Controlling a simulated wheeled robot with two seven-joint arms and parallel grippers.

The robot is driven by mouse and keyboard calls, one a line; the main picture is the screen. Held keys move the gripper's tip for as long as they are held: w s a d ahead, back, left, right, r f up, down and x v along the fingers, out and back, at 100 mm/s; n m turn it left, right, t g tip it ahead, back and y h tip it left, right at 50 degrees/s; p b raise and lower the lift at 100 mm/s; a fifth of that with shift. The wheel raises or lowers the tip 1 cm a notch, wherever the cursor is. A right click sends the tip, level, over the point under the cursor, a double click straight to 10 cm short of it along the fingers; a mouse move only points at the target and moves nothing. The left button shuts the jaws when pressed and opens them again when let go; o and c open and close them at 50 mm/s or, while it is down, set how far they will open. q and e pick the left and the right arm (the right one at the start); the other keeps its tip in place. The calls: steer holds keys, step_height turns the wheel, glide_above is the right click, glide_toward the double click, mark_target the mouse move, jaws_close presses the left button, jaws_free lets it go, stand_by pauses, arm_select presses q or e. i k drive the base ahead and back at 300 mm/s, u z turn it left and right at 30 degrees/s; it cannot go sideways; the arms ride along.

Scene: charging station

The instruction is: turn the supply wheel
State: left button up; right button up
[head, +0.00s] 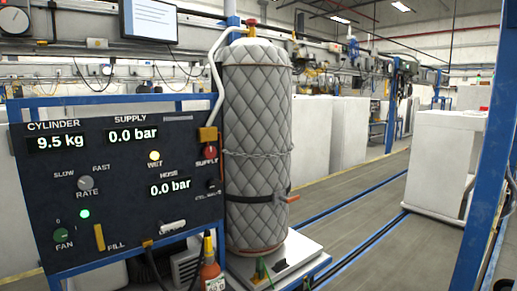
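A dark control panel (120,205) stands at the left. A small red wheel (209,153) sits at its right edge, below a brass-coloured block (208,134); the small lettering beside it is hard to read. I take it for the supply wheel. The supply display (133,135) reads 0.0 bar, the hose display (170,187) 0.0 bar and the cylinder display (59,141) 9.5 kg. A pale hose (215,75) runs from the block up to the top of a tall cylinder in a grey quilted jacket (257,120). Neither gripper is in view.
The cylinder stands on a pale platform (300,248), with a chain and strap around it. An orange bottle (212,276) stands below the panel. A blue post (486,150) rises at the right, near a white cabinet (440,165). The floor between (370,200) is mostly clear.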

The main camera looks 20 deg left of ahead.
mark_target(209, 152)
steer(key=u, duration=0.15)
steer(key=i, duration=0.95)
steer(key=u, duration=0.5)
